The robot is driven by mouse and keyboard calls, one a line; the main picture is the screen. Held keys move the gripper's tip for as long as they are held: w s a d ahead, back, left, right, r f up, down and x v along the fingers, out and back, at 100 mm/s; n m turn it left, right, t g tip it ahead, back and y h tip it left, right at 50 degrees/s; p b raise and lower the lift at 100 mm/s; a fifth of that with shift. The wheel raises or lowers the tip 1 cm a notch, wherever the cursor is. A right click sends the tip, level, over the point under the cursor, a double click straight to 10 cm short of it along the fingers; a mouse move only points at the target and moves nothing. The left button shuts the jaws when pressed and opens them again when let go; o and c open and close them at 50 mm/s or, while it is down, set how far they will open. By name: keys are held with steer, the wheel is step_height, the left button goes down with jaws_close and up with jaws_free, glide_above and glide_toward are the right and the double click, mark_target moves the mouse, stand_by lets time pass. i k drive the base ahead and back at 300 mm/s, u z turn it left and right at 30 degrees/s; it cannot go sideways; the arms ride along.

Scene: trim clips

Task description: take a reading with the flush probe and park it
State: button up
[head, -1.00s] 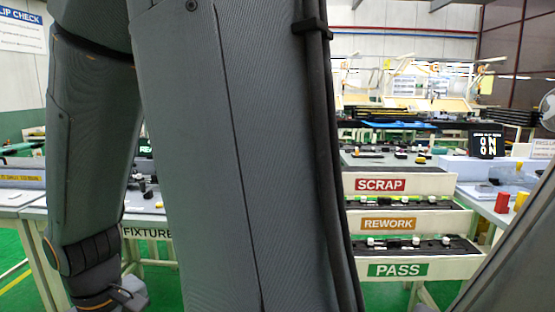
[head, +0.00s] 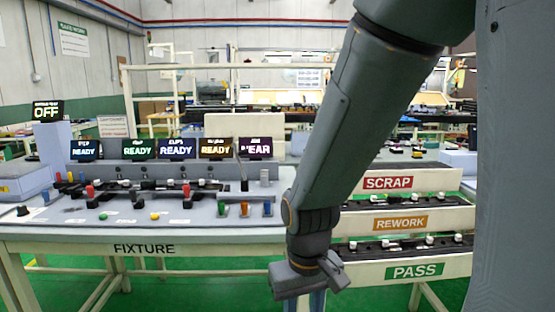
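The fixture bench (head: 146,247) stands at the left and centre in the head view, with several small displays along its back. Four of them read READY. My gripper (head: 308,277) hangs low in front of the bench's right end, below the bench top and apart from the tools. Its fingers are too unclear to tell open from shut.
Racks labelled SCRAP (head: 388,183), REWORK (head: 401,223) and PASS (head: 415,271) stand to the right, holding dark strips with clips. Coloured holders (head: 245,209) line the bench's front right. A display reading OFF (head: 47,111) is at far left. Green floor shows in front.

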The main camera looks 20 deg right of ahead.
mark_target(244, 151)
steer(key=z, duration=0.65)
steer(key=i, duration=0.9)
steer(key=u, duration=0.75)
